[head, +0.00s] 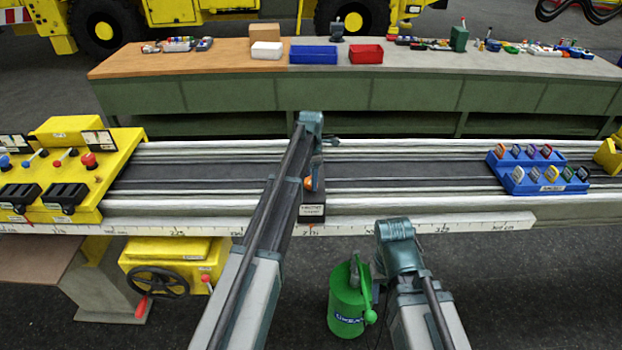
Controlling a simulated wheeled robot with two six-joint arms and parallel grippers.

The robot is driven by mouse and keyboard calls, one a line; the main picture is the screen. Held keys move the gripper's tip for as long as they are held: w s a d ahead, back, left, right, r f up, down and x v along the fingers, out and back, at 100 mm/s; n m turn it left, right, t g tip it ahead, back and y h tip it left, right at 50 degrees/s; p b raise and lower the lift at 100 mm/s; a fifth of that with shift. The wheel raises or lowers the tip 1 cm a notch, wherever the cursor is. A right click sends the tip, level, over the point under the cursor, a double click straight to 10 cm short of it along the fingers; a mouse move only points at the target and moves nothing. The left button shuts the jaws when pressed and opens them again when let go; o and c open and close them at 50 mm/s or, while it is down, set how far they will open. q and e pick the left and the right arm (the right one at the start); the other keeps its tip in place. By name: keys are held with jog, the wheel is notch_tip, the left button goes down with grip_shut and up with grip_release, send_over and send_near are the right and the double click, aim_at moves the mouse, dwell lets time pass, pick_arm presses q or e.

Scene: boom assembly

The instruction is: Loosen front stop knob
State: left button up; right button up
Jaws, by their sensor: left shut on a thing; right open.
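The front stop (312,212) is a dark block with a white label, standing on the rail bed above the front ruler. Its small orange knob (309,183) shows only in part beside my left arm. My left gripper (314,180) reaches down over the stop and is shut on the knob; its fingers are mostly hidden by my own arm. My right gripper (377,266) is open and empty, low in front of the ruler near the green can; its fingertips are hard to make out.
A yellow control panel (98,180) with levers sits at the left end of the bed. Blue racks of coloured tags (541,168) stand at the right. A green can (345,305) is on the floor below. A workbench (225,94) with bins runs behind.

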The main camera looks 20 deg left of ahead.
dwell(0.3)
pick_arm(q)
jog(key=o, duration=1.4)
notch_tip(320, 180, up, 14)
jog(key=p, duration=1.3)
jog(key=shift+f+p, duration=0.1)
jog(key=shift+p, duration=0.3)
